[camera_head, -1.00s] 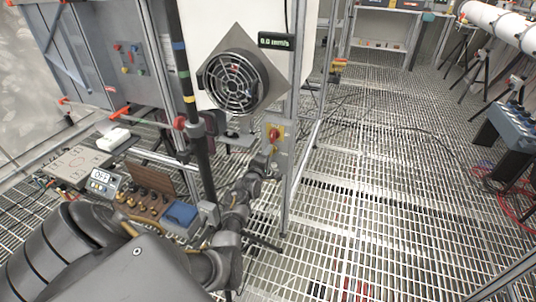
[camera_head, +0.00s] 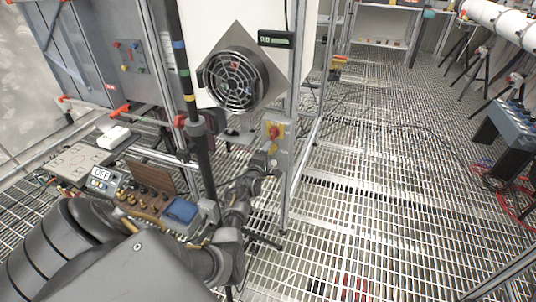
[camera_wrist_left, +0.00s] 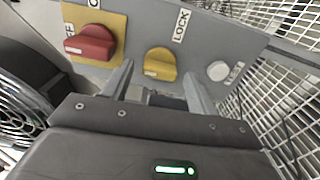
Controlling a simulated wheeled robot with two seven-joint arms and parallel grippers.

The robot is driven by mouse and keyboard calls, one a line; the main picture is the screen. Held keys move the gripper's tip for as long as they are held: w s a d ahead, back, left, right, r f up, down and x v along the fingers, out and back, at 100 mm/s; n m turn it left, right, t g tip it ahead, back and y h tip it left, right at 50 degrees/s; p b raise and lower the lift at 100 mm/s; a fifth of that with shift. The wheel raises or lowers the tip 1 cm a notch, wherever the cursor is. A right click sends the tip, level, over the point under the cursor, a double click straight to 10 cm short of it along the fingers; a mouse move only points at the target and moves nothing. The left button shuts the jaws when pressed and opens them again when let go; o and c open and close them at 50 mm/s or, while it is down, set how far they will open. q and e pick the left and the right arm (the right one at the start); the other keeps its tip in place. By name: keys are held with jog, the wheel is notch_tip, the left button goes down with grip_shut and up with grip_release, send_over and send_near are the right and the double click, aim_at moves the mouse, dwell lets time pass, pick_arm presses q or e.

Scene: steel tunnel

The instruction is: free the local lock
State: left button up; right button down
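A grey switch panel (camera_head: 286,133) is fixed to an upright post in the head view. In the left wrist view it carries a red knob (camera_wrist_left: 90,42) on a yellow plate, a yellow knob (camera_wrist_left: 160,64) beside the label LOCK (camera_wrist_left: 181,25), and a pale round button (camera_wrist_left: 218,70). My left gripper (camera_wrist_left: 157,72) is open, its two fingers pointing at the panel on either side of the yellow knob's lower part. I cannot tell whether they touch it. In the head view the left gripper (camera_head: 271,160) is at the panel's lower part. My right gripper is not in view.
A round fan (camera_head: 236,80) on a diamond plate is left of the panel and shows close by in the wrist view. A dark vertical pole (camera_head: 192,100) stands near my left arm. A bench with a blue box (camera_head: 181,211) lies below. The grating floor right of the post is open.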

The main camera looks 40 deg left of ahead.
pick_arm(q)
jog(key=p+v, duration=0.1)
jog(key=v, duration=0.9)
jog(key=shift+s+d, duration=0.2)
jog(key=shift+s, duration=0.15)
dwell(0.3)
